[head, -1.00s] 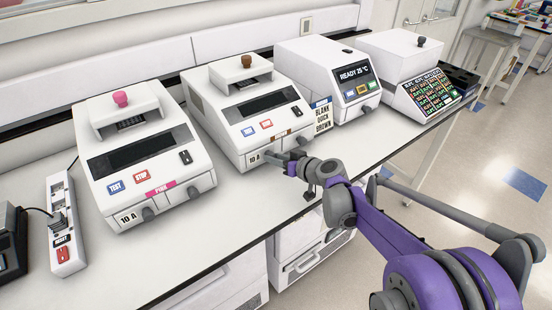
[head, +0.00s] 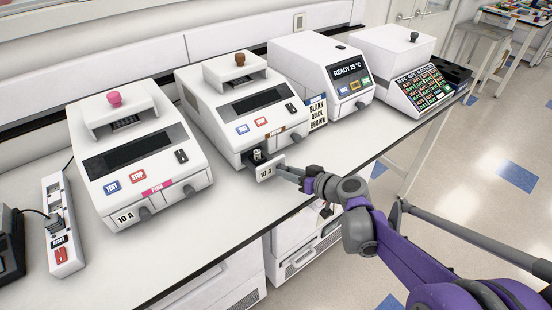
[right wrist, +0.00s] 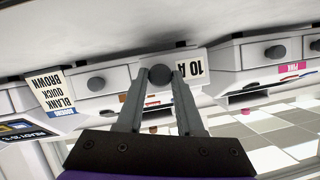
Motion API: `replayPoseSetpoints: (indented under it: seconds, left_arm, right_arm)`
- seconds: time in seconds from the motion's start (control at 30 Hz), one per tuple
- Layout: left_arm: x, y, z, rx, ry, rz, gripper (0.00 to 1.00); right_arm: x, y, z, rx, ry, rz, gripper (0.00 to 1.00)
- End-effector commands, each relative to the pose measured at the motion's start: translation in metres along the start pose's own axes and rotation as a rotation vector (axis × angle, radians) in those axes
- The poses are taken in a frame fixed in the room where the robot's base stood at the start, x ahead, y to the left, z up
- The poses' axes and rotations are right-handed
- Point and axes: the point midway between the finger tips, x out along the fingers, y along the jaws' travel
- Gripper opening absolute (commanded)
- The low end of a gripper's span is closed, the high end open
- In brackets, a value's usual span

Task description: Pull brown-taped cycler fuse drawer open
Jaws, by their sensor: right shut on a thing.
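The brown-taped cycler (head: 236,103) is the second white machine from the left, with a brown knob on its lid and brown tape on its front. Its fuse drawer (head: 264,174), marked 10 A, stands out from the lower front, and a fuse (head: 258,155) shows upright in it. My right gripper (head: 284,171) is shut on the drawer's knob, in front of the cycler and above the bench. In the right wrist view, upside down, the round grey knob (right wrist: 159,74) sits between the two fingers beside the 10 A label (right wrist: 191,62). My left gripper is not in view.
A pink-taped cycler (head: 138,155) stands to the left, its drawer flush with the front. A power strip (head: 62,225) lies further left. A READY 25 °C machine (head: 320,75) and a label card (head: 317,112) stand to the right. The front strip of bench (head: 200,240) is clear.

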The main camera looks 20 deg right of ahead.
Motion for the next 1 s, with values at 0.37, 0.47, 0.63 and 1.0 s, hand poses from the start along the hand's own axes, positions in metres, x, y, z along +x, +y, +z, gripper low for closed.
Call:
replayPoseSetpoints:
  seconds: [0.37, 0.47, 0.63, 1.0]
  left_arm:
    - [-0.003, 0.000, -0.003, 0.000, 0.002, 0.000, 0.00]
    - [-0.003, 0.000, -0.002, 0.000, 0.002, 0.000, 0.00]
    - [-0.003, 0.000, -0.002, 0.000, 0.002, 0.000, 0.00]
    - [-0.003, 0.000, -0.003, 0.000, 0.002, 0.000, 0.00]
  right_arm:
    - [-0.024, 0.000, 0.009, 0.000, 0.002, 0.001, 0.00]
    - [-0.024, 0.000, 0.009, 0.000, 0.002, 0.001, 0.00]
    - [-0.024, 0.000, 0.009, 0.000, 0.001, 0.001, 0.63]
    - [-0.027, 0.000, 0.009, 0.000, 0.001, 0.001, 0.66]
